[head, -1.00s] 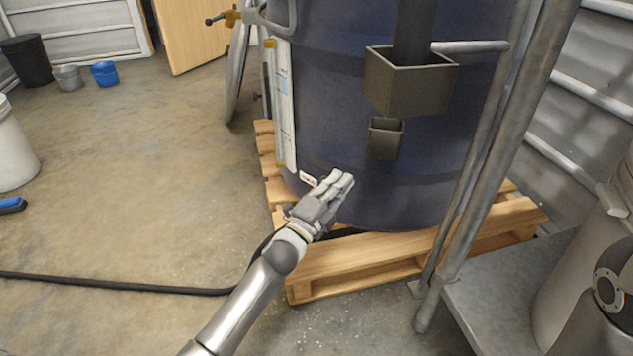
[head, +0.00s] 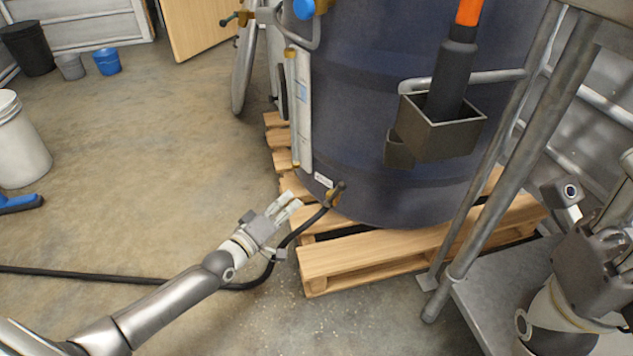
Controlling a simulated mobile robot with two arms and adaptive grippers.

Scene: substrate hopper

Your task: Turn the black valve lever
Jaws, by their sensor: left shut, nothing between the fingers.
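A small brass valve (head: 331,198) with a short dark lever (head: 340,187) sits low on the front of the dark blue drum (head: 390,190). A black hose (head: 298,235) runs from it to the floor. My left gripper (head: 289,204) is to the left of the valve, apart from the lever, its pale fingers together and empty. It points up and right towards the valve. A grey mechanism at the right edge appears to be my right gripper (head: 600,265); its fingers cannot be made out.
The drum stands on a wooden pallet (head: 400,257). A dark square holder (head: 440,135) hangs on its side with an orange-and-black handle in it. Metal posts (head: 500,180) and a metal table (head: 490,310) stand at right. The floor at left is mostly open.

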